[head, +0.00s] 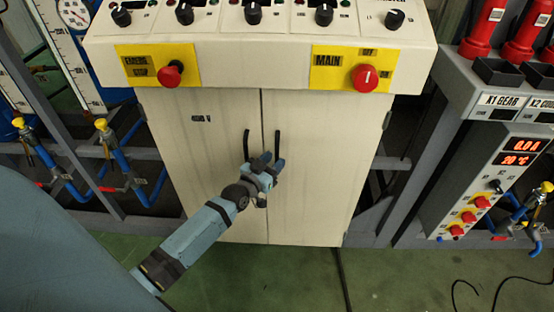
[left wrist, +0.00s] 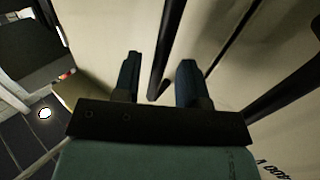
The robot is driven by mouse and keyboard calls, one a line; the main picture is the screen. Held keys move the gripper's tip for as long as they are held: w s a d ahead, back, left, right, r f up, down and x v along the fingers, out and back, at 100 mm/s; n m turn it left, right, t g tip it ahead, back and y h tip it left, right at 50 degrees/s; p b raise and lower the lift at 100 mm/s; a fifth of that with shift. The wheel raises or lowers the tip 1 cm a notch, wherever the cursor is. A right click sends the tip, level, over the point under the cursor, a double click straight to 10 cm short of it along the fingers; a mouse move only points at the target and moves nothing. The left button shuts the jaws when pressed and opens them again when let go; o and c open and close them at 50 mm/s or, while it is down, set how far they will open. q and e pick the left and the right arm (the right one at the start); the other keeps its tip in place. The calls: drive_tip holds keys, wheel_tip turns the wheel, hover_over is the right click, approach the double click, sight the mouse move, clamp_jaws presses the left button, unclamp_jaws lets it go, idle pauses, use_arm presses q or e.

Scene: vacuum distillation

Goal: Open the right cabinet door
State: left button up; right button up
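The pale cabinet has two doors, both shut, with a vertical seam between them. The right door (head: 318,190) has a dark vertical handle (head: 277,143) near the seam; the left door (head: 195,170) has a matching handle (head: 246,143). My left gripper (head: 265,166) is in front of the handles' lower ends. In the left wrist view, the gripper (left wrist: 160,75) is open, with the right door's handle (left wrist: 170,42) between its fingers and a visible gap on each side. The left door's handle (left wrist: 285,95) is farther right there. My right gripper is not in view.
Above the doors is a sloped panel with black knobs, a red emergency-stop knob (head: 171,74) and a red main switch (head: 365,78). A grey unit (head: 490,190) stands right; pipes with yellow valves (head: 104,130) stand left. Green floor (head: 290,280) is clear in front.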

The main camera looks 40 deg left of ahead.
use_arm(q)
drive_tip(key=shift+w+d, duration=0.1)
drive_tip(key=shift+w, duration=0.9)
clamp_jaws()
drive_tip(key=shift+s, duration=0.1)
